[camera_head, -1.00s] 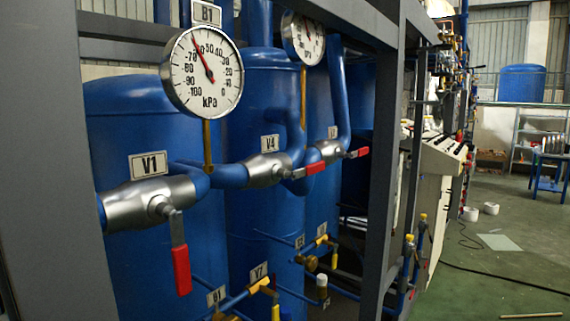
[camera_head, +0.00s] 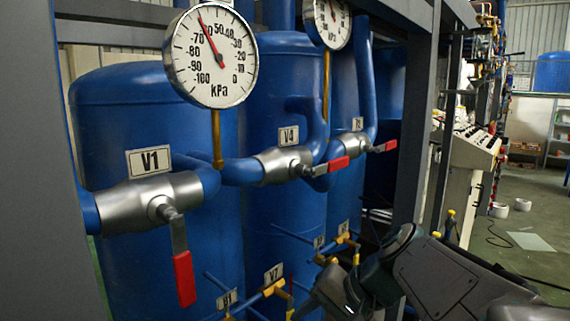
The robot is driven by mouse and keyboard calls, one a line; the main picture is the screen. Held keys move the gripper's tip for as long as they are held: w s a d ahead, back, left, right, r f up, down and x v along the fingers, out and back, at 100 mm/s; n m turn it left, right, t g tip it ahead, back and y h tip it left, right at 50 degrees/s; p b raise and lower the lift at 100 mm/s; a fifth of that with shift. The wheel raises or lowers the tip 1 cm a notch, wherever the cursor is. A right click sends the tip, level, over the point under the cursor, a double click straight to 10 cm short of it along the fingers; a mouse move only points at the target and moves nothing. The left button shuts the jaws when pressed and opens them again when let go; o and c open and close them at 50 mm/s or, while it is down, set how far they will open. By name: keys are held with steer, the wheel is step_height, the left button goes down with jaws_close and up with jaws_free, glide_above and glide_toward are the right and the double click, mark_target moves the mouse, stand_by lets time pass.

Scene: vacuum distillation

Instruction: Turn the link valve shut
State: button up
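Several valves show, and no label reads "link", so I cannot tell which one is the link valve. Valve V1 (camera_head: 150,203) has its red-gripped lever (camera_head: 185,278) hanging down, across its pipe. Valve V4 (camera_head: 283,163) has its red lever (camera_head: 338,164) pointing right, roughly along its pipe. A third valve (camera_head: 353,144), with a label too small to read, also has its red lever (camera_head: 385,146) pointing right. The dark end of my arm, with what seems to be my gripper (camera_head: 335,292), is at the lower right, below and apart from these levers. Its fingers are not clear.
A kPa gauge (camera_head: 210,57) stands above V1, and a second gauge (camera_head: 328,20) above V4. Small yellow-handled valves by the V7 label (camera_head: 274,274) sit low, near my arm. A grey frame post (camera_head: 412,130) stands right of the tanks.

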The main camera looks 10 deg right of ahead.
steer(key=w+d+r+m+t+y, duration=0.4)
steer(key=d+r, duration=0.3)
steer(key=r, duration=0.5)
steer(key=t, duration=0.6)
glide_toward(341, 164)
steer(key=p+x, duration=0.3)
steer(key=x, duration=0.9)
steer(key=shift+w+a, duration=0.15)
jaws_close()
